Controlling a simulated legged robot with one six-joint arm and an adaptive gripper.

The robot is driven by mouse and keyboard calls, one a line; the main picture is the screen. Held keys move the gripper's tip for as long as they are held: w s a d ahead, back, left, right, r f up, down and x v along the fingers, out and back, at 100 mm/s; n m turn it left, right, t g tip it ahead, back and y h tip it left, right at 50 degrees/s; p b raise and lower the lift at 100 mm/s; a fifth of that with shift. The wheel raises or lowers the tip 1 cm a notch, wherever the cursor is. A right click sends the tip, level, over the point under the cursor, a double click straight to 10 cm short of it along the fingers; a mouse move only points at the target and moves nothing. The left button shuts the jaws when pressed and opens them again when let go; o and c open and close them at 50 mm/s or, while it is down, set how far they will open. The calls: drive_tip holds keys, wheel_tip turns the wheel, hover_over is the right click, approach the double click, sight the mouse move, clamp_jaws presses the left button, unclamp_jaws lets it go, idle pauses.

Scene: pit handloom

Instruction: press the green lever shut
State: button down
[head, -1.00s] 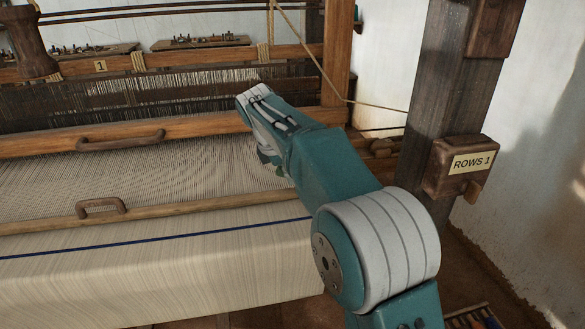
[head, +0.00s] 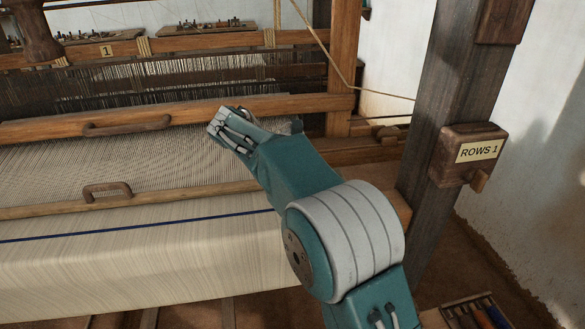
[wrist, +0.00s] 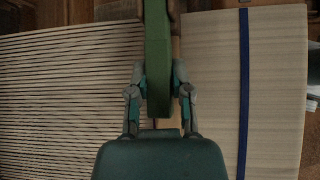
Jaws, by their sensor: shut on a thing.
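The green lever (wrist: 157,50) shows in the wrist view as a long green bar coming down from the top edge between the fingers. My gripper (wrist: 158,82) is shut on it, with one finger on each side. The lever's near end lies close to the dark green palm. In the head view my wrist (head: 235,130) is over the threads near the right side of the loom. It hides the fingers and the lever there, so I cannot tell the lever's angle from that view.
Pale woven cloth (head: 150,270) with a blue stripe lies in front. Wooden handles (head: 127,125) sit on the loom's beams. A dark post (head: 440,120) with a "ROWS 1" box (head: 470,152) stands at the right. A tool tray (head: 470,312) is at the lower right.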

drive_tip(key=shift+f, duration=0.15)
drive_tip(key=c, duration=0.5)
unclamp_jaws()
drive_tip(key=shift+a, duration=0.1)
drive_tip(key=shift+s+a+r, duration=0.1)
drive_tip(key=shift+a+r, duration=0.05)
drive_tip(key=shift+r, duration=0.15)
drive_tip(key=v, duration=1.1)
drive_tip(key=shift+a, duration=0.25)
drive_tip(key=shift+d, duration=0.1)
